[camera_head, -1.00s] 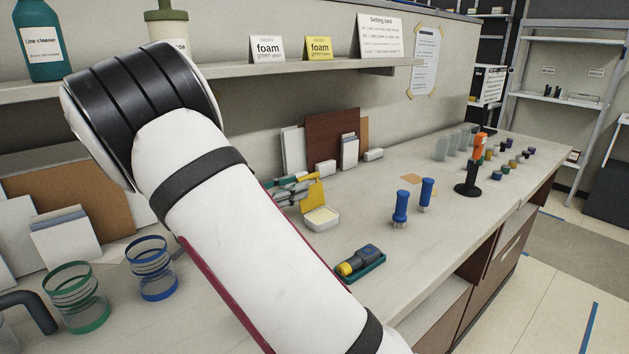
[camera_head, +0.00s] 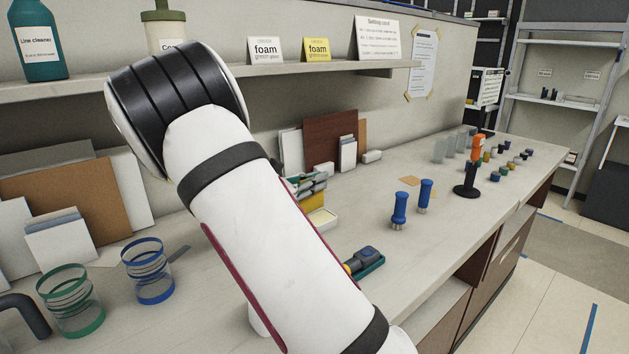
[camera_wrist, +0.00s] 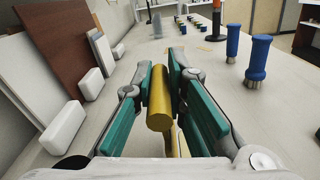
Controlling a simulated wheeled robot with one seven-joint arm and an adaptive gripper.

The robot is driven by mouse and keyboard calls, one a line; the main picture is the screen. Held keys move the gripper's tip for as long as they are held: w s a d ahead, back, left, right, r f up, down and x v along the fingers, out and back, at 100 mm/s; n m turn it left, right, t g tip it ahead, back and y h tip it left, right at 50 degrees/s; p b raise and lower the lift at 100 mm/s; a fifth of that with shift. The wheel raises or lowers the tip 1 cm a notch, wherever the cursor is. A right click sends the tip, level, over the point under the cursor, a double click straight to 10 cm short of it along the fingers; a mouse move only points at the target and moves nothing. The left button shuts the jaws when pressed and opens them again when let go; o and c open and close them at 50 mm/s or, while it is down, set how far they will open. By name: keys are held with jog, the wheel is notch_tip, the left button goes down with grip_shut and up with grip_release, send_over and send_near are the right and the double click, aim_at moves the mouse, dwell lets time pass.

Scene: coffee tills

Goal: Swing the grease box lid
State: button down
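The grease box (camera_head: 323,219) is a small white open tray with pale cream contents, standing on the counter. Its yellow lid (camera_head: 312,202) stands raised at the box's back left side, partly covered by my gripper (camera_head: 312,184). In the wrist view, a yellow cylindrical handle (camera_wrist: 159,100) lies between the two green-padded fingers of my gripper (camera_wrist: 161,62). The fingertips are close to its sides; I cannot tell whether they press on it. A part of the yellow lid (camera_wrist: 182,145) shows below the handle. The box itself is mostly hidden there.
Two blue tools (camera_head: 399,210) stand to the right of the box. A dark blue and yellow tool lies in a green tray (camera_head: 372,267) in front, partly behind my arm. Boards (camera_head: 331,138) and white blocks (camera_head: 372,156) line the back wall. An orange tool stands farther right (camera_head: 476,150).

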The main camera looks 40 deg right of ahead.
jog(key=shift+w+p, duration=0.1)
jog(key=shift+p, duration=0.2)
jog(key=shift+w+r+n+p, duration=0.1)
jog(key=shift+w+n+p, duration=0.25)
jog(key=shift+p, duration=0.45)
jog(key=shift+w+a+n+p, duration=0.1)
jog(key=shift+w+n+p, duration=0.15)
jog(key=shift+n+p, duration=0.2)
jog(key=c, duration=1.6)
grip_release()
jog(key=shift+f, duration=0.2)
jog(key=a, duration=0.7)
jog(key=shift+s+a, duration=0.2)
jog(key=shift+a, duration=0.05)
